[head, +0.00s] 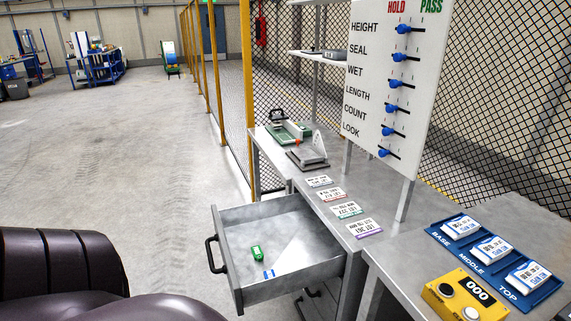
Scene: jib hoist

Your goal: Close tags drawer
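The drawer (233,214) is pulled out from the grey workbench (338,220), in the middle of the head view. It has grey metal walls and a black handle (212,255) on its front, which faces left. Inside lie a small green item (257,253) and a small blue-and-white piece (268,274). The drawer is open and nothing touches its handle. Neither of my grippers is in view, so I cannot see whether they are open or shut.
Several tags (348,210) lie on the bench above the drawer. A blue tray (524,303) with three cards and a yellow counter box (462,296) sit at right. A white slider board (387,80) stands behind.

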